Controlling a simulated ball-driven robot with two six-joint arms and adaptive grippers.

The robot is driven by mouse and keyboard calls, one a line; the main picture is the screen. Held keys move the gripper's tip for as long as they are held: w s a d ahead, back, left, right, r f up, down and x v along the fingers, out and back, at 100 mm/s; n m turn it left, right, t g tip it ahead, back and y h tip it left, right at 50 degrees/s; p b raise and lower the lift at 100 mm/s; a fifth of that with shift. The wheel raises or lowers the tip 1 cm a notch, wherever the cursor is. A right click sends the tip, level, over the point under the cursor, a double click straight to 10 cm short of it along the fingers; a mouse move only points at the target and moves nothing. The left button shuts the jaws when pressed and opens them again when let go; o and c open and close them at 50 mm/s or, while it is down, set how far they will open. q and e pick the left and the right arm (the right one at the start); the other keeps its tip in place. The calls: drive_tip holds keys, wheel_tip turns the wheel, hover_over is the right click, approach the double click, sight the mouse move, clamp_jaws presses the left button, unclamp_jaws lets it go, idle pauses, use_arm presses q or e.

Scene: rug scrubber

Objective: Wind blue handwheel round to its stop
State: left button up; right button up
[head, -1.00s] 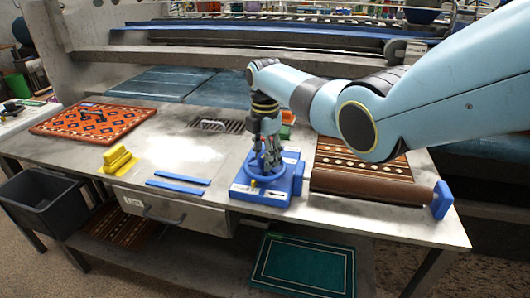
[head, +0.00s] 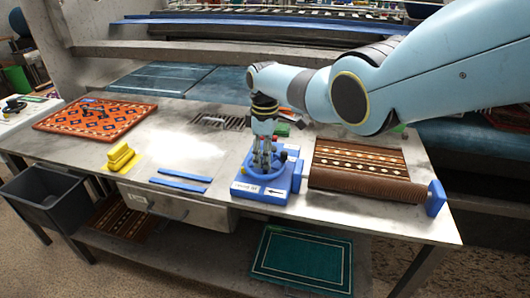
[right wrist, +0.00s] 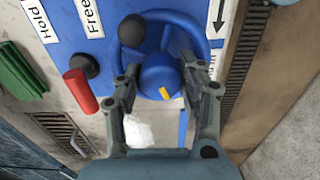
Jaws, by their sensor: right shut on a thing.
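The blue handwheel (head: 266,177) sits on a blue base (head: 281,195) at the front edge of the bench. In the right wrist view its round hub (right wrist: 158,74) carries a yellow mark at the lower right, and a dark ball knob (right wrist: 132,31) stands at the upper left of the rim. My right gripper (head: 264,164) points down into the wheel. In the right wrist view its two fingers (right wrist: 160,80) lie on either side of the hub, shut on the wheel. Part of the rim is hidden behind the fingers. My left gripper is not in view.
A red-handled lever (right wrist: 80,92) stands beside the "Free" and "Hold" labels. A rolled brown rug (head: 368,185) lies right of the base. Blue strips (head: 181,183), yellow blocks (head: 121,156) and an orange rug (head: 95,118) lie to the left.

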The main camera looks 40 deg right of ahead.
drive_tip(key=m, duration=0.5)
drive_tip(key=shift+r+m+p, duration=0.1)
drive_tip(key=shift+m+p, duration=0.3)
drive_tip(key=m, duration=1)
drive_tip(key=shift+m+p, duration=0.4)
drive_tip(key=m, duration=1)
drive_tip(key=shift+m, duration=0.4)
drive_tip(key=m, duration=1.1)
drive_tip(key=shift+w+p, duration=0.1)
drive_tip(key=shift+p, duration=0.2)
drive_tip(key=m, duration=0.4)
drive_tip(key=shift+m, duration=0.3)
